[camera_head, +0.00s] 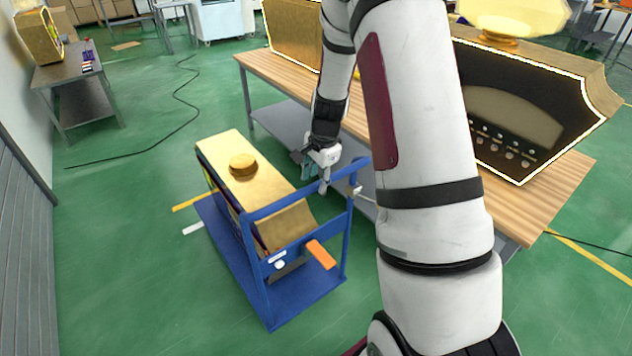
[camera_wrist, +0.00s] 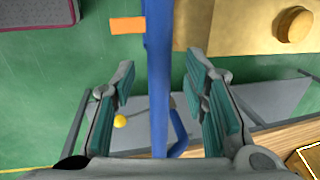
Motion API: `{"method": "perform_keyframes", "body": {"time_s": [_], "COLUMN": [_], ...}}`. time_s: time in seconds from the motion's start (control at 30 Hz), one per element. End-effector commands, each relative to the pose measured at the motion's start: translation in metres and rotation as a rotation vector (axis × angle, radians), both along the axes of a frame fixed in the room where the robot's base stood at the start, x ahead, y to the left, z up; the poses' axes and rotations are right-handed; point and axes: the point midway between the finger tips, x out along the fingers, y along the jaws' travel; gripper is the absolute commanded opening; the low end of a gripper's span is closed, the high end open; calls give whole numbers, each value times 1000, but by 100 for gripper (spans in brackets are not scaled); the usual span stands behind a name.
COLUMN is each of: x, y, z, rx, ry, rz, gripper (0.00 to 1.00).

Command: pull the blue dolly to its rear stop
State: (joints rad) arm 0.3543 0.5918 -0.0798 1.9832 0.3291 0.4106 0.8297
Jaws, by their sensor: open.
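The blue dolly (camera_head: 305,292) stands on the green floor left of the workbench, with its handle frame at the near end. It carries a large gold box (camera_head: 228,150) with a round gold cap. My gripper (camera_head: 323,178) is at the right part of the handle's top bar. In the wrist view my gripper (camera_wrist: 160,90) is open. The blue handle bar (camera_wrist: 158,60) runs between its teal finger pads, with a visible gap on both sides. The dolly's wheels are hidden, and I see no rear stop clearly.
A wooden-topped bench (camera_head: 545,205) stands close on the right and bears gold-and-black perfume machines (camera_head: 520,110). An orange tab (camera_head: 321,254) is on the handle frame. Yellow and white floor marks lie left of the dolly. Floor is free left and in front; a grey wall (camera_head: 25,240) is far left.

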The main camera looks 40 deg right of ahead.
Motion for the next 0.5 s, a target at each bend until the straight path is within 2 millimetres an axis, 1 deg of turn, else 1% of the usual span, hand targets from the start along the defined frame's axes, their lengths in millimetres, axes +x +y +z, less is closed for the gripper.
{"method": "perform_keyframes", "body": {"time_s": [0.03, 0.1, 0.2, 0.5], "x": [1, 2, 3, 4], "y": [0, 1, 1, 0], "z": [-6, -12, -18, -20], "rx": [1, 1, 0, 0], "ry": [1, 1, 0, -1], "rz": [0, 1, 1, 1], "gripper": [41, 41, 41, 41]}}
